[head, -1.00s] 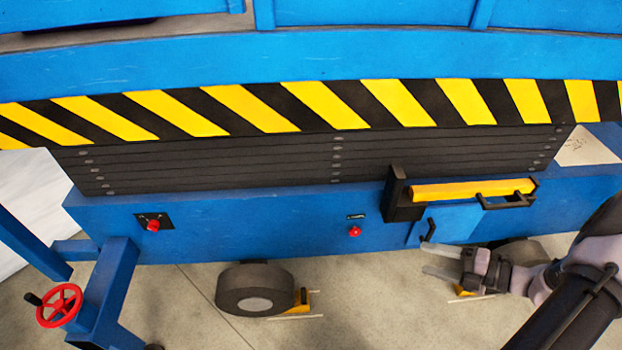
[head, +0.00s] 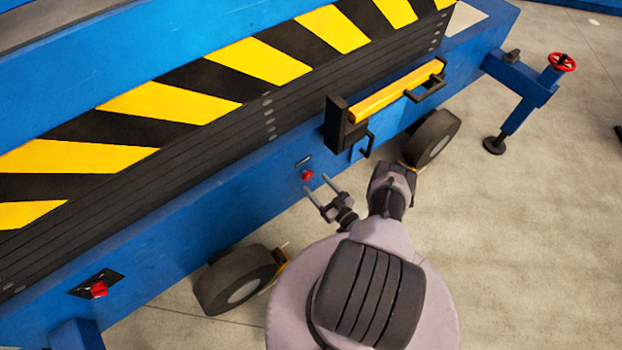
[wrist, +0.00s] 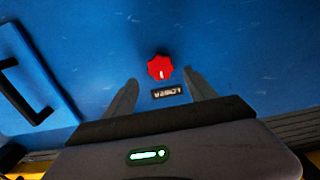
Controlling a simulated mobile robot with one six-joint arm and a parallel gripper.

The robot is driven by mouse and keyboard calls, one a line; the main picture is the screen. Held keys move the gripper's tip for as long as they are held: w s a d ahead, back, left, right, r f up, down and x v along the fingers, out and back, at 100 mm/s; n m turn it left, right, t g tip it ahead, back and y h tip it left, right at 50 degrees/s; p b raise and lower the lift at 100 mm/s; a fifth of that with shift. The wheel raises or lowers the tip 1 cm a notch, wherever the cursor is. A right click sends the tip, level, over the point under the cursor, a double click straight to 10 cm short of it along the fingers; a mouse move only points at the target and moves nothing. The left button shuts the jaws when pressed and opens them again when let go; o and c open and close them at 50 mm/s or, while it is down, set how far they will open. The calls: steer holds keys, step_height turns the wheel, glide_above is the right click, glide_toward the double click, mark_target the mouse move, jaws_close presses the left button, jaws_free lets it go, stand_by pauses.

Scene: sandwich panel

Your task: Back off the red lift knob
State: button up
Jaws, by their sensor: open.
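A small red knob (head: 307,175) sits on the blue side panel (head: 220,222) of the lift. In the wrist view this lobed knob (wrist: 160,67) lies between and just beyond my fingertips, next to a black label (wrist: 169,92) that appears to read LOWER, upside down. My gripper (head: 317,184) is open and empty in front of this knob, its fingers pointing at the panel; the fingers also show in the wrist view (wrist: 160,80). No contact is visible. A second red knob (head: 99,289) sits on a black plate farther left.
A yellow bar (head: 395,90) with black handles projects from the panel right of the knob. A black door handle (head: 367,143) is below it; it also shows in the wrist view (wrist: 25,90). Wheels (head: 240,280) stand below. A red handwheel (head: 562,62) tops the right outrigger.

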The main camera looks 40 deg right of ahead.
mark_target(309, 176)
steer(key=shift+w+d+b, duration=0.1)
steer(key=shift+w+b, duration=0.25)
steer(key=shift+w, duration=1.6)
steer(key=c, duration=1.3)
